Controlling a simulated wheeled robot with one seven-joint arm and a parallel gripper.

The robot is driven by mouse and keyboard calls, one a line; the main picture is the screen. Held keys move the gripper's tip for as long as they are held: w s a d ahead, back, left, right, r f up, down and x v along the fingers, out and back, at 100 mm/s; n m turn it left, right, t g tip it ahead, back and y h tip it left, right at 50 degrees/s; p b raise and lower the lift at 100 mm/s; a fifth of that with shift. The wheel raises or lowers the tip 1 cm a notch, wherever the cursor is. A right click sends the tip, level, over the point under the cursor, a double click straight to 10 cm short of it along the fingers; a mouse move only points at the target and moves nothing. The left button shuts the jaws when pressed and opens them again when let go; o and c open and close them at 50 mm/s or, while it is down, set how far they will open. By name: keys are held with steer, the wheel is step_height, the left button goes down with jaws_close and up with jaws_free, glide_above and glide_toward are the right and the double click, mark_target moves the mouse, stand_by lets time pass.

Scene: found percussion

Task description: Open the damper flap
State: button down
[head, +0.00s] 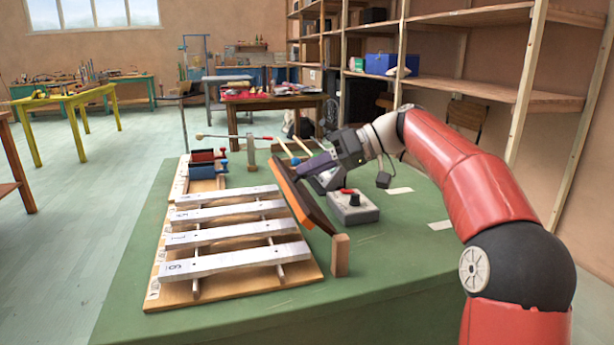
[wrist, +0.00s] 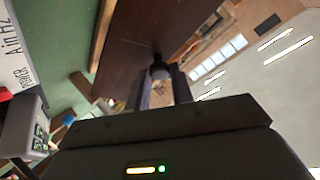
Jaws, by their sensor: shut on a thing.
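The damper flap (head: 303,203) is a long board with an orange-brown edge, tilted up along the right side of the metal bars. In the wrist view it is a dark brown panel (wrist: 140,38) with a small dark knob (wrist: 159,70) on its face. My gripper (head: 312,167) reaches the flap's upper far part from the right. In the wrist view my gripper's fingers (wrist: 161,86) are closed around the knob. The knob is hidden in the head view by my gripper.
Several numbered metal bars (head: 232,233) lie on a wooden frame left of the flap. A grey control box (head: 352,210) with a red button stands right of it. A wooden post (head: 340,255) is at the flap's near end. The green tabletop (head: 400,255) is clear at front right.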

steer(key=shift+w+d+f+m+y+b, duration=0.15)
steer(key=shift+d+f+m+y+b, duration=0.1)
steer(key=shift+d+y+b, duration=0.55)
steer(key=shift+w+d+f+m+y+b, duration=0.2)
steer(key=shift+d+y+b, duration=0.15)
steer(key=shift+y+b, duration=0.7)
steer(key=shift+w+d+f+m+y+b, duration=0.15)
steer(key=shift+d+m+y+b, duration=0.1)
steer(key=shift+d+y+b, duration=0.55)
steer(key=shift+a+y, duration=0.2)
steer(key=shift+y, duration=0.05)
steer(key=c, duration=1.2)
jaws_free()
steer(key=shift+c, duration=0.2)
steer(key=shift+d+f, duration=0.2)
steer(key=shift+d, duration=3.7)
